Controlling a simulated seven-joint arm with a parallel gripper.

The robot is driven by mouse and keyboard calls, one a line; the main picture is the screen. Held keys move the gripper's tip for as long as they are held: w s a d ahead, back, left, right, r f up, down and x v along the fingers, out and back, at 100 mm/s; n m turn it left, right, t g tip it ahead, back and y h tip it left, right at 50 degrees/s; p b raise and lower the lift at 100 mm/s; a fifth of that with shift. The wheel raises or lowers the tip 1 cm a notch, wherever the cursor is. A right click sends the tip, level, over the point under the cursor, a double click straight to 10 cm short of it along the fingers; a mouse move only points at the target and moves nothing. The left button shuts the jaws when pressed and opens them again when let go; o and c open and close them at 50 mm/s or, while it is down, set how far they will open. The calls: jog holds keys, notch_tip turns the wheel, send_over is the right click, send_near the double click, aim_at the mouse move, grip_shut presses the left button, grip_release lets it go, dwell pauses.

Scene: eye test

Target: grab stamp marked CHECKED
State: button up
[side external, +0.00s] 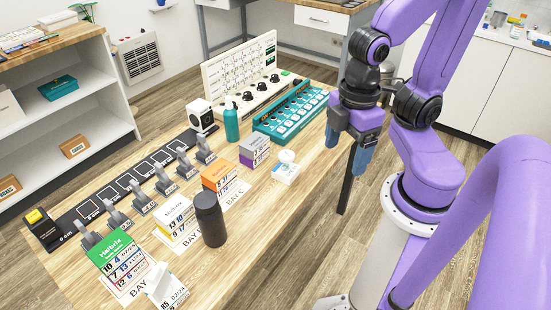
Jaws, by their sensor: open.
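No marking reading CHECKED can be made out in the side external view, and I cannot tell for sure which thing is the stamp. Several small grey upright pieces, one of them a grey piece (143,199), stand in a row along a black strip (70,215) on the left of the table; any lettering on them is too small to read. My gripper (347,148) has blue fingertips, is open and empty, and hangs by the table's right edge, well apart from the grey row.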

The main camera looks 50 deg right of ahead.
jog(key=shift+c, duration=1.3)
